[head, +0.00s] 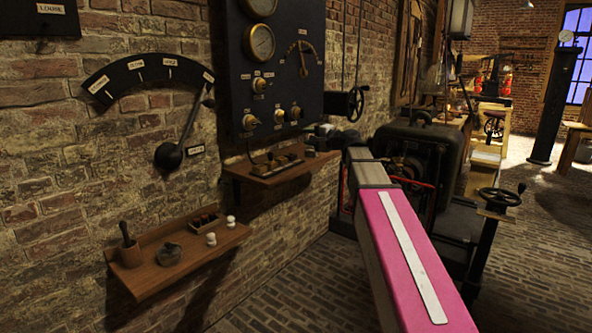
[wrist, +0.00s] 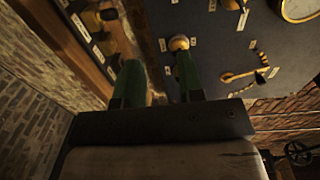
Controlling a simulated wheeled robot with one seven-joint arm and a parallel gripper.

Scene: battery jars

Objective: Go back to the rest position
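My gripper (wrist: 157,65) shows in the wrist view as two green fingers with a clear gap between them. It is open, and nothing shows held in it. Beyond the fingers are the dark panel (wrist: 225,45) and a wooden shelf edge (wrist: 85,45). In the head view my pink arm reaches forward to the right of the upper wall shelf (head: 285,170). The gripper end is small and dark near that shelf's right end, so its fingers are hard to make out there. I cannot tell whether it touches anything.
A lever dial (head: 150,75) is on the brick wall. Brick floor (head: 300,290) is open.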

